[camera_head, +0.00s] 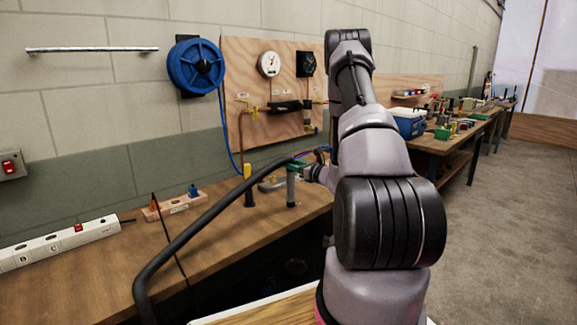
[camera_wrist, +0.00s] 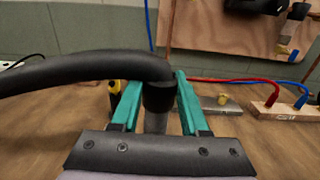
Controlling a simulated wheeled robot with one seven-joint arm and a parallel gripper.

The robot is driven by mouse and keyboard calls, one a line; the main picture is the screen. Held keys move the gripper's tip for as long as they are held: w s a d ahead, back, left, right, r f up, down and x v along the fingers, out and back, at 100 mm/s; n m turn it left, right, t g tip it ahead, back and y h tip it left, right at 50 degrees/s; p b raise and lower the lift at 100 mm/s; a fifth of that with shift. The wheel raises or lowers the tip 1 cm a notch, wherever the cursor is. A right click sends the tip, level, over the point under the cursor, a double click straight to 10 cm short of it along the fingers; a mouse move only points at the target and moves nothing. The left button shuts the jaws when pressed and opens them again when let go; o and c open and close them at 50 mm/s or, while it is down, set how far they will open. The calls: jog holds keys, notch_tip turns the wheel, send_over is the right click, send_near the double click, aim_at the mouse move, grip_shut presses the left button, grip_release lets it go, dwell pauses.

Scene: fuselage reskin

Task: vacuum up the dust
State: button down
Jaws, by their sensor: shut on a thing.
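My gripper (camera_wrist: 158,102) has teal fingers, one on each side of a vacuum hose's nozzle end, and is shut on it. The black hose (camera_head: 190,234) arcs from the lower left of the head view up to my gripper. In the wrist view the hose (camera_wrist: 70,70) comes in from the left and bends down into a dark cuff between the fingers. A grey nozzle tube (camera_head: 291,188) points down over the wooden workbench (camera_head: 225,225). It hides the bench spot behind it, and I cannot tell if its tip touches the wood. I can make out no dust.
A yellow-and-black tool (camera_head: 248,186) stands left of the nozzle. A grey plate with a brass knob (camera_wrist: 222,101) and a wooden block with red and blue hoses (camera_wrist: 280,109) lie to the right. A white power strip (camera_head: 55,245) lies at left.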

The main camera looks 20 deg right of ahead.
jog(key=shift+w+d, duration=0.8)
jog(key=shift+d, duration=1.4)
notch_tip(320, 180, up, 8)
jog(key=shift+f, duration=0.25)
jog(key=shift+r, duration=0.1)
dwell(0.3)
